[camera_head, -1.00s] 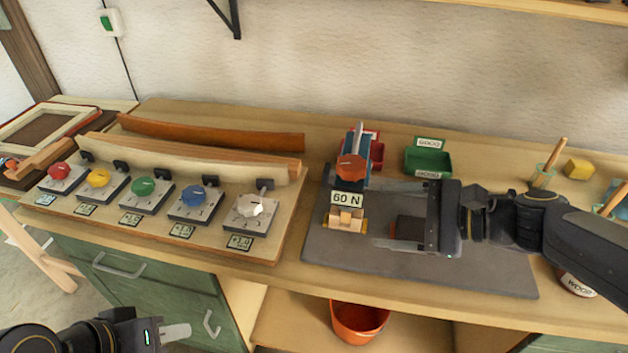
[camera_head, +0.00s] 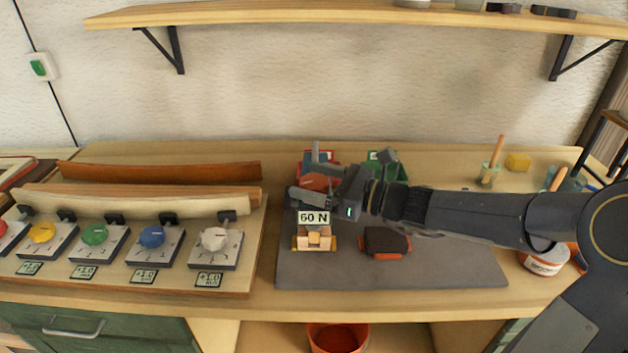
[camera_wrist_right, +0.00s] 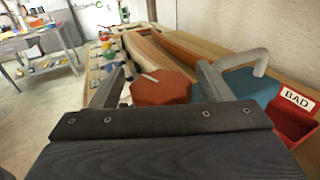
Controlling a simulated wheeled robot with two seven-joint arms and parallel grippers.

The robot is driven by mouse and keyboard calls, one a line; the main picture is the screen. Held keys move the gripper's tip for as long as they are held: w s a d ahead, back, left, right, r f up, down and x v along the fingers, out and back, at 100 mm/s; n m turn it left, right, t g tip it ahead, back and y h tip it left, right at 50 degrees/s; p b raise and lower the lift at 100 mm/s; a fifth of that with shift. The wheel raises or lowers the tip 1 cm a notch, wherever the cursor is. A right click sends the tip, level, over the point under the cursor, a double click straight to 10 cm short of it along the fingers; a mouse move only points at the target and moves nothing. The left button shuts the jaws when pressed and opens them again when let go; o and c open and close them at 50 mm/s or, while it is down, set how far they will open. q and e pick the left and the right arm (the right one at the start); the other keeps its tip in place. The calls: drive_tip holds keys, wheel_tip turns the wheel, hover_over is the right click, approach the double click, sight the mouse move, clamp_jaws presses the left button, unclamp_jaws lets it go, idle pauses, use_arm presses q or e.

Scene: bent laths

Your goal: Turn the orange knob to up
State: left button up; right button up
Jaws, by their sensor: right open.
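The orange knob (camera_head: 314,181) sits on the small tester behind the "60 N" sign (camera_head: 313,218). In the right wrist view the knob (camera_wrist_right: 162,88) is a faceted disc with a pale pointer line on its top. My right gripper (camera_head: 304,181) is open, with one finger on either side of the knob; it also shows in the right wrist view (camera_wrist_right: 158,72). I cannot tell whether the fingers touch it. The gripper partly hides the knob in the head view. My left gripper is out of view.
A board at left carries yellow (camera_head: 42,232), green (camera_head: 95,234), blue (camera_head: 151,236) and white (camera_head: 214,238) knobs. A red "BAD" bin (camera_wrist_right: 291,122) and green bin (camera_head: 388,164) stand behind. A dark block (camera_head: 386,241) lies on the grey mat (camera_head: 450,265).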

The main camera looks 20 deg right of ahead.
drive_tip(key=c, duration=1)
drive_tip(key=shift+o, duration=0.2)
drive_tip(key=shift+r+n+g+y+p, duration=0.15)
drive_tip(key=shift+n+g+y+p, duration=0.3)
drive_tip(key=shift+p, duration=0.35)
drive_tip(key=n+g+y+p, duration=0.1)
drive_tip(key=n+g+p, duration=0.1)
drive_tip(key=g+p, duration=0.1)
drive_tip(key=n+g+y+p, duration=0.2)
drive_tip(key=n+g+p, duration=0.1)
drive_tip(key=g+p, duration=0.1)
drive_tip(key=shift+n+g, duration=0.25)
drive_tip(key=shift+g, duration=0.4)
drive_tip(key=n+g+p, duration=0.2)
drive_tip(key=g, duration=0.1)
drive_tip(key=shift+g, duration=0.4)
drive_tip(key=shift+n+g+h+p, duration=0.25)
drive_tip(key=shift+n+g+p, duration=0.45)
drive_tip(key=shift+n+g, duration=0.8)
drive_tip(key=shift+f+g, duration=0.2)
drive_tip(key=shift+g, duration=0.1)
